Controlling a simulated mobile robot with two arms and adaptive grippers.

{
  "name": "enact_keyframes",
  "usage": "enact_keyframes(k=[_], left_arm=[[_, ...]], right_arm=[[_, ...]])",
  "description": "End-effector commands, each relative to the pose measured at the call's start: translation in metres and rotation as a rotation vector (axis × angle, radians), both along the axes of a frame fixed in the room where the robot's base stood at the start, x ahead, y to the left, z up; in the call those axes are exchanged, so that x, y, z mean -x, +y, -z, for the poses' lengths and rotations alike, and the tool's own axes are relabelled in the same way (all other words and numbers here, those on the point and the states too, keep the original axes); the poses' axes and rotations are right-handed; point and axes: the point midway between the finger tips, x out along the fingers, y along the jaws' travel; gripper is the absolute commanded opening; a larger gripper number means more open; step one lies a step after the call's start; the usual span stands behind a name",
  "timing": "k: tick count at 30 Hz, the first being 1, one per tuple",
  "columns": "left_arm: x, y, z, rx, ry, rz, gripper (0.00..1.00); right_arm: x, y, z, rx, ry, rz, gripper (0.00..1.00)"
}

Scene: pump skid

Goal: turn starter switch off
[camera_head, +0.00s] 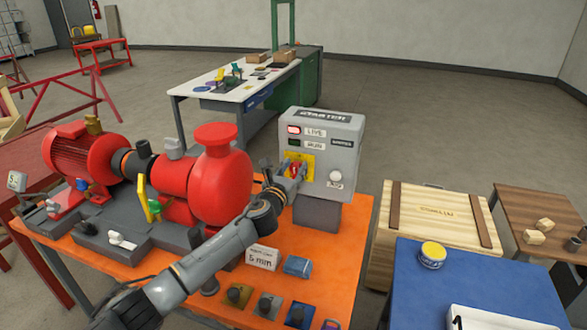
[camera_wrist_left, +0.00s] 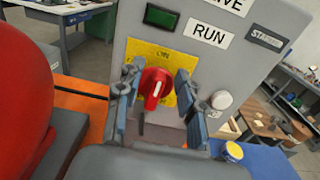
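The grey starter box (camera_head: 335,135) stands at the back right of the orange bench. Its red rotary switch (camera_wrist_left: 155,88) sits on a yellow plate (camera_wrist_left: 158,58), with a white mark on the knob running nearly upright. My left gripper (camera_wrist_left: 157,82) is open, one finger on each side of the knob, with a visible gap on both sides. In the head view my left gripper (camera_head: 291,172) is in front of the switch and partly hides it. The LIVE lamp (camera_head: 293,129) looks bright red; the RUN lamp (camera_head: 293,142) is dark green. My right gripper is not in view.
A red pump (camera_head: 221,180) with its motor (camera_head: 80,150) stands left of my arm. A white button (camera_wrist_left: 221,99) is right of the switch. A wooden crate (camera_head: 435,225) and blue table (camera_head: 480,280) stand right.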

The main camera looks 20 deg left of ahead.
Motion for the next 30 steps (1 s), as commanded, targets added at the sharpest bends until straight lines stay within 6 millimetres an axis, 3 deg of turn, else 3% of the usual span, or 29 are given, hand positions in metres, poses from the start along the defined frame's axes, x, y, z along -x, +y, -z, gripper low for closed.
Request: enact_keyframes(k=[5,10,22,30], left_arm=[[0.0001,0.0000,0.0000,0.000,0.000,0.000,0.36],[0.0002,0.0000,0.0003,0.000,0.000,0.000,0.01],[0.0004,0.0009,0.0007,0.033,0.002,0.000,0.00],[0.0003,0.0048,0.0019,0.187,0.008,-0.001,0.00]], right_arm=[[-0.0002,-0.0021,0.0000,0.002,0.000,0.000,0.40],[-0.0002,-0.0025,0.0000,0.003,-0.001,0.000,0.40],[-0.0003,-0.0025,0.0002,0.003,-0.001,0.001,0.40],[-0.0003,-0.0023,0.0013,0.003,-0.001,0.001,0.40]])
